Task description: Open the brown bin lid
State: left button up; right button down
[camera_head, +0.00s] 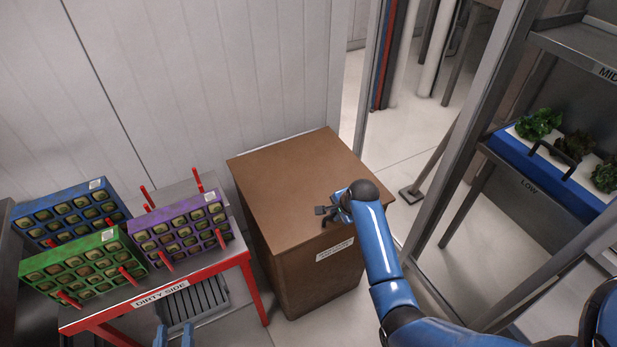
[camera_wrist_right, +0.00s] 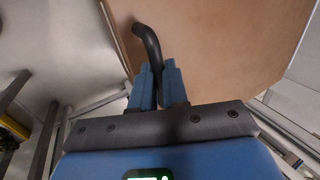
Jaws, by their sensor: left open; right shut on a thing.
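The brown bin (camera_head: 300,280) stands in the middle of the head view, with a white label on its front. Its brown lid (camera_head: 280,180) lies flat on top and looks closed; it also fills the upper right of the right wrist view (camera_wrist_right: 230,50). My right gripper (camera_head: 335,210) is at the lid's front right edge. In the right wrist view my right gripper (camera_wrist_right: 159,82) is shut on the curved black handle (camera_wrist_right: 148,40). My left gripper (camera_head: 174,335) shows only its blue fingertips at the bottom edge, apart and empty, well away from the bin.
A red-framed table (camera_head: 215,262) marked "DIRTY SIDE" stands left of the bin, holding blue (camera_head: 75,207), green (camera_head: 80,262) and purple (camera_head: 180,227) trays. A shelf rack (camera_head: 520,185) with lettuce stands at the right. A wall is behind the bin.

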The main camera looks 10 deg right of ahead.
jog(key=shift+r, duration=0.1)
dwell(0.3)
notch_tip(320, 180, up, 9)
jog(key=w+p, duration=0.1)
jog(key=p, duration=0.6)
jog(key=shift+w+a+p, duration=0.3)
jog(key=shift+f, duration=0.2)
jog(key=w+a+r+p, duration=0.1)
jog(key=w+r+p, duration=0.2)
jog(key=r+p, duration=0.2)
notch_tip(320, 180, up, 3)
jog(key=shift+r, duration=0.1)
jog(key=shift+w+a, duration=0.1)
